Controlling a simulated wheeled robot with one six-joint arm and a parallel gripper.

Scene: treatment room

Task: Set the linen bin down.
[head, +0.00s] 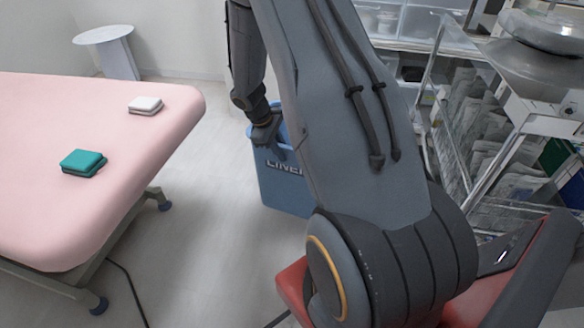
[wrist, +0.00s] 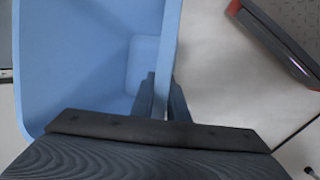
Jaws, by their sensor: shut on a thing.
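In the wrist view, the fingers (wrist: 162,95) straddle the right wall of the bin (wrist: 75,60), one inside and one outside. The bin looks empty inside. I cannot tell whether its base touches the floor.
A pink treatment table (head: 60,120) at the left carries a teal folded cloth (head: 83,163) and a white one (head: 145,105). A small white side table (head: 118,55) stands at the back. Pale floor (head: 205,190) is clear left of the bin.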

